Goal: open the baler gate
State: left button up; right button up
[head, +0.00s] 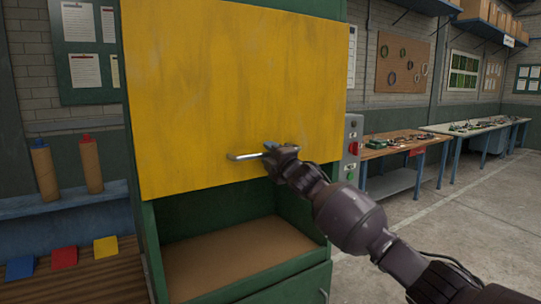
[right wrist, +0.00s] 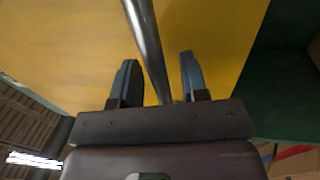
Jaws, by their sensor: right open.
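The baler gate (head: 225,80) is a large yellow panel on the front of a green baler frame (head: 139,160). Its lower edge stands above an open chamber with a brown floor (head: 235,250). A metal bar handle (head: 246,156) is fixed near the gate's lower edge. My right gripper (head: 270,150) is at the right end of the handle. In the right wrist view the gripper (right wrist: 157,78) is open, with the handle (right wrist: 146,40) running between its two fingers. I cannot tell whether either finger touches it. My left gripper is not in view.
A control box (head: 352,148) with red and green buttons is on the baler's right side. At left, a blue shelf (head: 75,200) holds two brown tubes, with coloured blocks below. Workbenches (head: 400,150) line the right wall. The floor at right is clear.

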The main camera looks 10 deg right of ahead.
jog(key=b+v, duration=0.1)
jog(key=v, duration=0.9)
jog(key=shift+s+b, duration=0.3)
jog(key=shift+s, duration=0.1)
jog(key=shift+d+f, duration=0.1)
